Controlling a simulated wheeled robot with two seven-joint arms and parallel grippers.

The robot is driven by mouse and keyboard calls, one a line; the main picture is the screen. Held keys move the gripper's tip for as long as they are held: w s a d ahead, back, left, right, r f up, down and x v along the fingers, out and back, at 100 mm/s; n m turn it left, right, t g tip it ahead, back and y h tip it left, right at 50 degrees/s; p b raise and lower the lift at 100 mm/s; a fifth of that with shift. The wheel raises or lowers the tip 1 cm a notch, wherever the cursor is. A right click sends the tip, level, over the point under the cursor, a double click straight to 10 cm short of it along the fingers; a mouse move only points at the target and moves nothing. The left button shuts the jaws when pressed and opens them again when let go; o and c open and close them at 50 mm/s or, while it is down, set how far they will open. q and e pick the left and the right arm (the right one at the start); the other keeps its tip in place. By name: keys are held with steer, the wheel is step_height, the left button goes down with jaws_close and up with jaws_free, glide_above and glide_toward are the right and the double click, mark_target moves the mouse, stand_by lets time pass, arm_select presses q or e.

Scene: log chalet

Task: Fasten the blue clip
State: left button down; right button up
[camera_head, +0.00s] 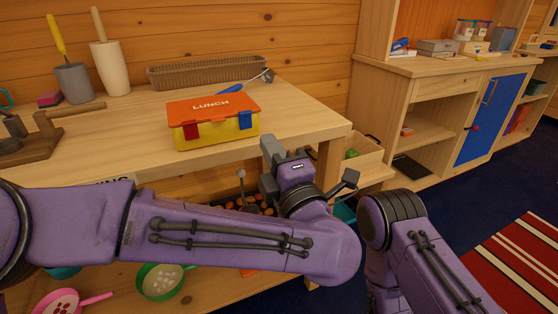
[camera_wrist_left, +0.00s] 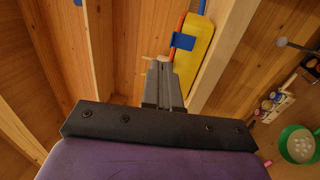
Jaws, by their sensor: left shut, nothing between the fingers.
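The lunch box (camera_head: 215,119) has a yellow body and an orange lid marked LUNCH. It stands on the wooden bench, its lid down. The blue clip (camera_head: 245,120) is at the right of its front, and it also shows in the left wrist view (camera_wrist_left: 183,41) against the yellow side. I cannot tell if it is latched. The red clip (camera_head: 191,131) is at the left of the front. My left gripper (camera_head: 270,148) is shut and empty, to the right of the box and apart from it; its fingers (camera_wrist_left: 163,72) point toward the blue clip's side. My right gripper is out of view.
The bench (camera_head: 300,116) has a wicker tray (camera_head: 208,71) and a blue-handled tool (camera_head: 248,82) behind the box. Utensil holders (camera_head: 74,82) stand at left. A lower shelf holds a green colander (camera_head: 160,280). An open drawer (camera_head: 366,156) sits to the right.

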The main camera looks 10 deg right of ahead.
arm_select(q)
steer(key=v, duration=0.2)
steer(key=r+v, duration=0.1)
steer(key=v, duration=0.1)
steer(key=shift+s+a, duration=0.2)
